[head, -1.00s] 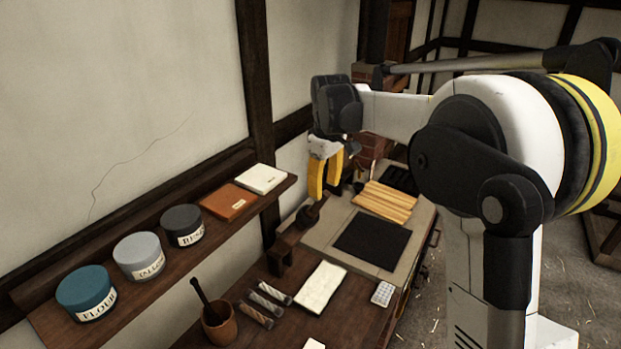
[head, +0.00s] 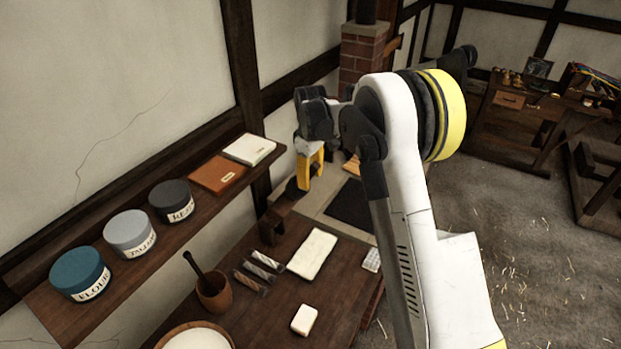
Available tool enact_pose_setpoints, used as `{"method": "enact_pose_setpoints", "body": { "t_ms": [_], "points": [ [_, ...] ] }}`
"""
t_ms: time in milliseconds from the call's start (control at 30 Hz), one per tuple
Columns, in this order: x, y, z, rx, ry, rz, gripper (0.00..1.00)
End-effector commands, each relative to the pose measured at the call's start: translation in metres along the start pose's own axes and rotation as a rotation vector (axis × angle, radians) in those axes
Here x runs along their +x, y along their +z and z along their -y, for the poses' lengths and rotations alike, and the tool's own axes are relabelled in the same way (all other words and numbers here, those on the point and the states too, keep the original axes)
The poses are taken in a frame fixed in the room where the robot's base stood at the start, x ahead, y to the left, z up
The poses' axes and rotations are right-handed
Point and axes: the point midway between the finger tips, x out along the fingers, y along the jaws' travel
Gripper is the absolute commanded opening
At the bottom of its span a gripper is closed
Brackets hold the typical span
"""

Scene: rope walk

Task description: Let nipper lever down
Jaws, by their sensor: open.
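My gripper (head: 311,168), with yellow fingers pointing down, is above the bench near the wall. It is open, and I see nothing held between its fingers. A dark wooden piece that looks like the nipper, with a block-like base (head: 274,226), stands on the bench below and left of the gripper. Its lever, a dark arm with a rounded end (head: 293,190), slopes up toward the fingers. The fingertips overlap or nearly overlap the lever's end in the picture; I cannot tell whether they touch. The lever's far side is partly hidden by the gripper.
A wall shelf (head: 140,265) with jars and books runs along the left. The bench holds a mortar (head: 214,291), a pale slab (head: 311,254), a white block (head: 304,320) and a dark mat (head: 350,206). A brick stove (head: 361,55) stands behind.

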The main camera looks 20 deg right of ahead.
Motion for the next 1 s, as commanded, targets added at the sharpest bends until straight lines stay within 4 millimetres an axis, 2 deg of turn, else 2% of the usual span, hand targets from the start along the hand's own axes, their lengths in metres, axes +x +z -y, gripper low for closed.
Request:
{"method": "enact_pose_setpoints", "body": {
  "t_ms": [333,367,400,500,833,1000],
  "points": [
    [0.006,0.000,0.000,0.000,0.000,0.000,0.45],
    [0.006,0.000,0.000,0.000,0.000,0.000,0.41],
    [0.006,0.000,0.000,0.000,0.000,0.000,0.28],
    [0.006,0.000,0.000,0.000,0.000,0.000,0.00],
    [0.007,0.001,-0.001,0.000,0.000,-0.003,0.00],
    [0.016,0.005,-0.006,0.002,-0.001,-0.036,0.00]
  ]
}}
